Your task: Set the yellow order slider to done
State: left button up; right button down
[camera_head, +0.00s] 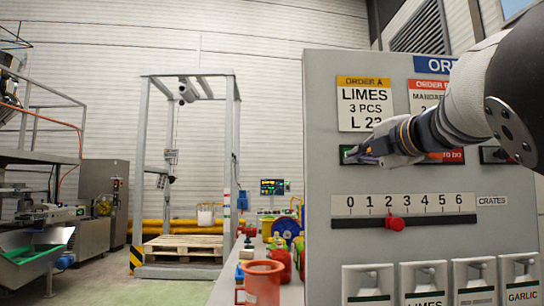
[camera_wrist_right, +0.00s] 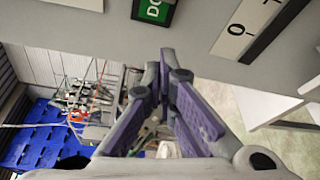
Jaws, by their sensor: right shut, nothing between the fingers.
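The order board (camera_head: 320,100) stands at the right of the head view. Its yellow-headed ORDER A card (camera_head: 364,83) reads LIMES, 3 PCS. Below it is the order A slider (camera_head: 346,160), with a little green showing at its left end; my right gripper hides the rest, including any knob. In the wrist view a green label (camera_wrist_right: 156,10) starting with "DO" shows at the top, cut off by the frame. My right gripper (camera_head: 354,154) is shut and empty, its tips in front of the slider's left part. In the wrist view its fingertips (camera_wrist_right: 168,62) meet below the label; contact cannot be told. My left gripper is not in view.
A red TO DO label (camera_head: 452,156) shows beside my right gripper. Below is a 0–6 crates scale (camera_head: 405,203) with a red knob (camera_head: 395,223) near 2. An orange mug (camera_head: 262,282) stands left of the board.

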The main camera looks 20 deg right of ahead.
jog(key=w+d, duration=0.3)
jog(key=shift+d+r, duration=0.2)
jog(key=shift+r, duration=0.15)
jog(key=d, duration=0.2)
jog(key=s+d, duration=0.1)
jog(key=d, duration=0.1)
jog(key=shift+d, duration=0.25)
